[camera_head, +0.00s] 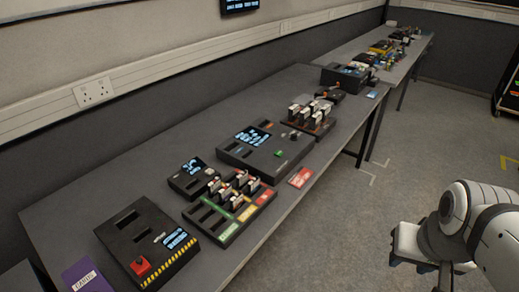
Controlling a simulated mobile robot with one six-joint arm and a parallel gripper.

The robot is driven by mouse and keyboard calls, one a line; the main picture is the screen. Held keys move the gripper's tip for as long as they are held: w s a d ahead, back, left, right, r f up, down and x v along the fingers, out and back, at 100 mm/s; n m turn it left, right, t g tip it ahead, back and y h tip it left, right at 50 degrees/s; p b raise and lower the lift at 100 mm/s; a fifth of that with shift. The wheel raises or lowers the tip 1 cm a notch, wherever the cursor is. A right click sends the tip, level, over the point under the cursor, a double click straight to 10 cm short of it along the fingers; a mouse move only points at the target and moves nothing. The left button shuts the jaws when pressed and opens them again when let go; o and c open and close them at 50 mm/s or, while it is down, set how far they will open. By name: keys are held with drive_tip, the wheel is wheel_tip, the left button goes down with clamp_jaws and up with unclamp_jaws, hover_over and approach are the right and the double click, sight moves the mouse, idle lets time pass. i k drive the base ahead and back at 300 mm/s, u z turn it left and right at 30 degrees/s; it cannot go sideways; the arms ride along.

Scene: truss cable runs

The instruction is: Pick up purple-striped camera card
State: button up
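Several small upright cards with white and dark faces (240,187) stand in a slotted tray with green, yellow and red strips (222,238). Another group of upright cards (311,112) stands in a dark rack farther along the bench. The cards are too small for me to tell which one has a purple stripe. My white arm is at the lower right, over the floor and apart from the bench. The gripper end (445,277) is partly cut off by the bottom edge, and its fingers are not clear.
The long grey bench (135,190) also carries a black box with a red button and yellow stripes (150,243), a small screen unit (190,178) and a larger screen console (262,150). A red card (300,177) lies at the front edge. Open floor (345,235) lies between bench and arm.

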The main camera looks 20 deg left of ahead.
sight(225, 194)
drive_tip(key=u, duration=0.5)
drive_tip(key=i, duration=0.9)
drive_tip(key=u, duration=0.8)
